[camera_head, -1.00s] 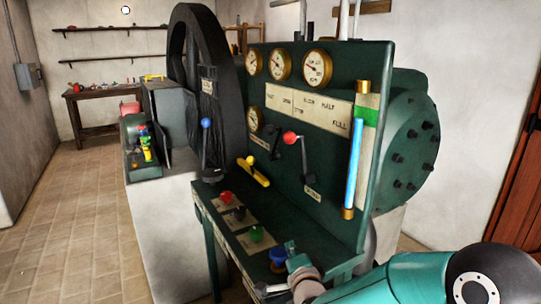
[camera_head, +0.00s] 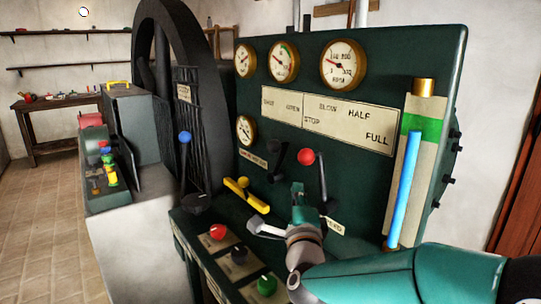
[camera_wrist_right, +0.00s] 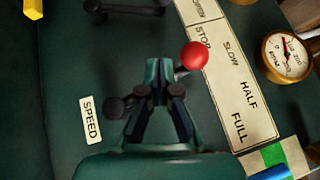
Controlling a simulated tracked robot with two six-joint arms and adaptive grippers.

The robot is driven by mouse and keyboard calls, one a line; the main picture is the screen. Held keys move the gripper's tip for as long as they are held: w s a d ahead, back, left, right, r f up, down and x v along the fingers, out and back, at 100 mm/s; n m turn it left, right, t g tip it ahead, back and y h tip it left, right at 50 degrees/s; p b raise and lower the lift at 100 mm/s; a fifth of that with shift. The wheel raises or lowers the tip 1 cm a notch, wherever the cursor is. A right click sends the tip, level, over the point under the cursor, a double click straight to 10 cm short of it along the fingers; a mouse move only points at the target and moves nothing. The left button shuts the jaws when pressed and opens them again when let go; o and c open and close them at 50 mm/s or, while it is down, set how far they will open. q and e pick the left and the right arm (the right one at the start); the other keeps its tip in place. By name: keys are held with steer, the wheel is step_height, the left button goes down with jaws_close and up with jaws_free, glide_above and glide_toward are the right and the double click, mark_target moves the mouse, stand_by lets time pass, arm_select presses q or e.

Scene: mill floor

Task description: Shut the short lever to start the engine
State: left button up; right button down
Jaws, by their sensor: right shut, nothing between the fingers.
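On the green engine panel (camera_head: 250,90) is a lever with a red knob (camera_head: 306,157) beside a SPEED label (camera_wrist_right: 90,120). A black lever (camera_head: 276,157) stands just left of it, and also shows at the top of the right wrist view (camera_wrist_right: 125,12). A yellow lever (camera_head: 246,195) lies lower left. I cannot tell for sure which is the short lever. My right gripper (camera_head: 298,190) is shut and empty, in front of the panel below the red knob. In the right wrist view my right gripper (camera_wrist_right: 160,75) hides the middle of the red-knobbed lever. My left gripper is not in view.
A tall lever with a blue knob (camera_head: 185,137) stands by the black flywheel (camera_head: 165,80). Red (camera_head: 217,231) and green (camera_head: 266,285) knobs sit on the lower ledge. A glass gauge tube (camera_head: 404,190) stands right of the levers, close above my forearm.

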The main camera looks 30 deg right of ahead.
steer(key=w, duration=0.1)
steer(key=p, duration=0.4)
glide_toward(284, 146)
steer(key=w+d, duration=0.2)
steer(key=w, duration=0.1)
steer(key=shift+w+r, duration=0.45)
steer(key=shift+r, duration=0.05)
steer(key=shift+d, duration=0.2)
